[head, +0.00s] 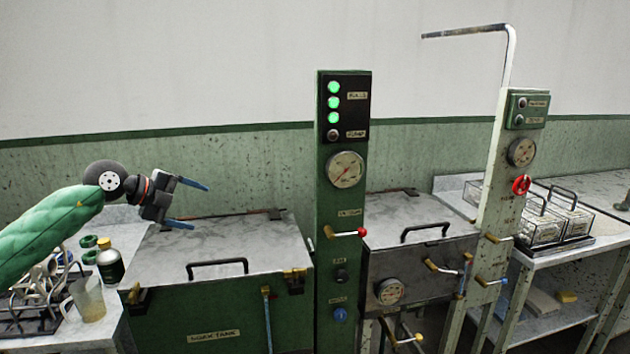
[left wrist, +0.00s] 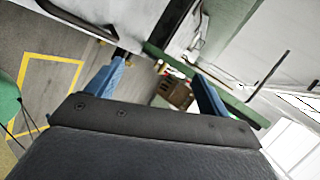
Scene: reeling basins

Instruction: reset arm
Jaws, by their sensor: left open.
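My left gripper (head: 188,205) is open and empty in the head view. Its two blue fingers are spread apart, in front of the wall and over the left end of the closed work tank lid (head: 215,252). The green-sleeved left arm comes in from the left edge. In the left wrist view the two blue fingers (left wrist: 163,88) stand apart with nothing between them. My right gripper does not show in either view.
A green control column (head: 340,190) stands right of the work tank (head: 220,318). A smaller lidded tank (head: 415,235) and a pale post (head: 490,200) follow. Glass racks (head: 552,222) sit on the right table. A bottle (head: 110,265) and a beaker (head: 88,298) stand at the left.

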